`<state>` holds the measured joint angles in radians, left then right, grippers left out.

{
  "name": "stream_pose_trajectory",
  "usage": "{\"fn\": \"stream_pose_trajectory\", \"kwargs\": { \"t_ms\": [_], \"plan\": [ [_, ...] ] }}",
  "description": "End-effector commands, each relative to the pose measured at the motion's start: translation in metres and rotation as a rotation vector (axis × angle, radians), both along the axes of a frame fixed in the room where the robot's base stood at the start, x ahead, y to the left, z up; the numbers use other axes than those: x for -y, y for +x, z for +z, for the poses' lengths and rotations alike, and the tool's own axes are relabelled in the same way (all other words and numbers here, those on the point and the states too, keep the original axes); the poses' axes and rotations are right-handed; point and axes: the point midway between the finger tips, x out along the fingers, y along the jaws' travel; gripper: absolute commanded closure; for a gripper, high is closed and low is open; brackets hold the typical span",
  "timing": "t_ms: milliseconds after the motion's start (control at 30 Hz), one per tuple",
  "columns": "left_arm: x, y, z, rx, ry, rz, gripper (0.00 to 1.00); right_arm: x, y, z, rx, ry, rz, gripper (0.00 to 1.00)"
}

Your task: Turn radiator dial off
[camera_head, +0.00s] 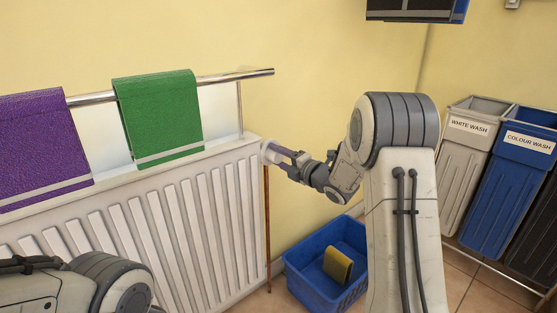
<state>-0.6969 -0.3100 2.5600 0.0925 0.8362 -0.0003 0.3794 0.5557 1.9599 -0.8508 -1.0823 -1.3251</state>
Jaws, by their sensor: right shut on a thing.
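The white radiator (185,215) stands against the yellow wall at the left. Its pale dial (270,151) is at the radiator's upper right end, above a thin brown pipe. My right gripper (278,154) reaches in from the right and is shut on the dial. The gripper's fingers partly cover the dial, and I cannot read any mark on it. Part of my left arm shows at the lower left, in front of the radiator; its gripper is out of view.
A metal rail (225,76) above the radiator holds a purple towel (38,140) and a green towel (158,110). A blue crate (305,284) with a yellow thing (338,264) sits on the floor below. White wash (466,165) and colour wash (510,185) bins stand at the right.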

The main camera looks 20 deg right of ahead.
Motion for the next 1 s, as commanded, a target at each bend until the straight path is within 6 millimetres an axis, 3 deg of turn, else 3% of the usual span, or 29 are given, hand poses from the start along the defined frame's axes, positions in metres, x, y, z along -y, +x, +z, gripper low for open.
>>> {"fn": "stream_pose_trajectory", "kwargs": {
  "t_ms": [300,333,400,767,1000],
  "plan": [
    [0.000,0.000,0.000,0.000,0.000,0.000,0.03,-0.001,-0.001,-0.002,-0.004,-0.005,0.003,1.00],
    [0.000,0.000,0.000,0.000,0.000,0.000,0.03,-0.001,-0.001,-0.002,-0.004,-0.005,0.002,0.35],
    [0.000,0.000,0.000,0.000,0.000,0.000,0.03,-0.001,-0.001,-0.002,-0.004,-0.003,0.002,0.16],
    [0.000,0.000,0.001,0.000,0.000,0.000,0.03,0.002,-0.004,0.000,-0.002,-0.002,-0.001,0.16],
    [0.000,0.000,0.012,0.000,0.000,0.000,0.03,0.016,-0.040,0.004,-0.003,-0.001,-0.004,0.16]
  ]
}}
